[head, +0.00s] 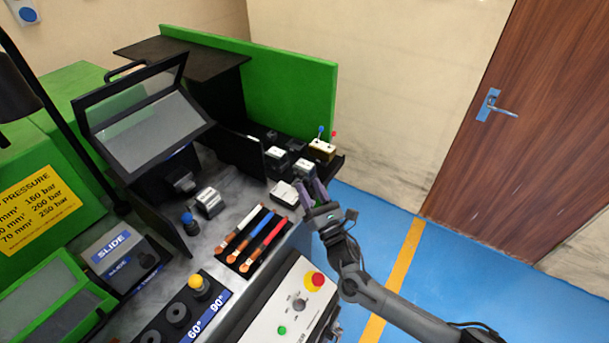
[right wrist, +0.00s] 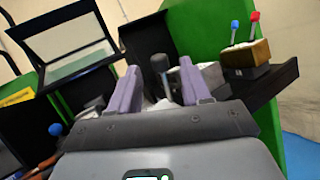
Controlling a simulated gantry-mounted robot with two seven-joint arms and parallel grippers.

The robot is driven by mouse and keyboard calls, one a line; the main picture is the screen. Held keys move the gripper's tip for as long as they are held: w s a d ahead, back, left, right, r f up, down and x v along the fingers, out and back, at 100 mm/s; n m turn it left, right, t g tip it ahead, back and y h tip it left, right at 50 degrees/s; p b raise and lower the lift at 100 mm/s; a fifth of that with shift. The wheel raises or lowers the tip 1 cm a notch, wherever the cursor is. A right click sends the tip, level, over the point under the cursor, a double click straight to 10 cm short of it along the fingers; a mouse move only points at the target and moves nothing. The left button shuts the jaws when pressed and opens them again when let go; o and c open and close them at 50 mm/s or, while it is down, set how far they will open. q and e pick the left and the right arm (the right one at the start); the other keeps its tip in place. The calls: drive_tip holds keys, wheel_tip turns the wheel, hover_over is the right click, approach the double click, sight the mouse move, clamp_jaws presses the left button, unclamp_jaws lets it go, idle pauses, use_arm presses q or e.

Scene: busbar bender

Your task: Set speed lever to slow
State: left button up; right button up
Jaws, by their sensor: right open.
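My right gripper (head: 312,191) is open and empty at the right end of the bench, with its purple fingers pointing towards the back. In the right wrist view, a black-knobbed lever (right wrist: 160,64) shows in the gap between the open fingers (right wrist: 159,68); I cannot tell how far beyond them it stands. A brass-coloured block (head: 321,150) carries a blue-tipped and a red-tipped lever, upright behind the gripper; it also shows in the right wrist view (right wrist: 246,54). No speed label is readable, so I cannot tell which lever is the speed lever. My left gripper is out of view.
Grey blocks (head: 277,158) stand near the gripper. A tray of coloured-handled tools (head: 252,240) and a control panel with a red emergency button (head: 317,279) lie in front. A tall green panel (head: 290,90) rises behind. The blue floor (head: 375,215) at right is clear.

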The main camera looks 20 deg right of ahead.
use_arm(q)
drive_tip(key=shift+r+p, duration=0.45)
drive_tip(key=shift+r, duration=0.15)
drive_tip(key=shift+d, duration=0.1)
use_arm(e)
drive_tip(key=v, duration=0.5)
drive_tip(key=shift+s+d+f, duration=0.1)
drive_tip(key=shift+s, duration=0.15)
